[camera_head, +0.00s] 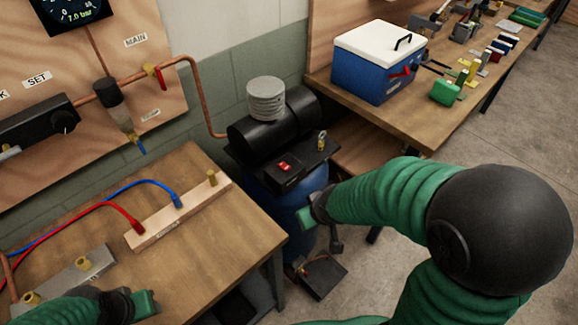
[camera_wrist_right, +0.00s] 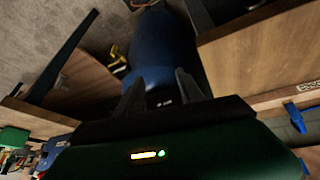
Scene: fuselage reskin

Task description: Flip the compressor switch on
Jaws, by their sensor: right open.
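The compressor stands between the two benches, with a blue tank (camera_head: 268,192), a black motor (camera_head: 274,128) and a grey ribbed cylinder on top. Its red switch (camera_head: 286,167) sits on a black box on the compressor's top. I cannot tell the switch's position. My right gripper (camera_head: 321,232) is beside the tank, right of and lower in the picture than the switch, apart from it. In the right wrist view its two fingers (camera_wrist_right: 160,88) are spread and empty, with the blue tank (camera_wrist_right: 163,45) beyond. My left gripper (camera_head: 145,304) is low at the left bench; its fingers are unclear.
The left bench (camera_head: 215,245) holds a wooden strip with red and blue hoses. The right bench (camera_head: 400,125) holds a blue box with a white lid (camera_head: 375,65) and several small parts. A brass fitting (camera_head: 322,140) stands on the compressor near the switch. A dark pedal-like block (camera_head: 322,278) lies on the floor.

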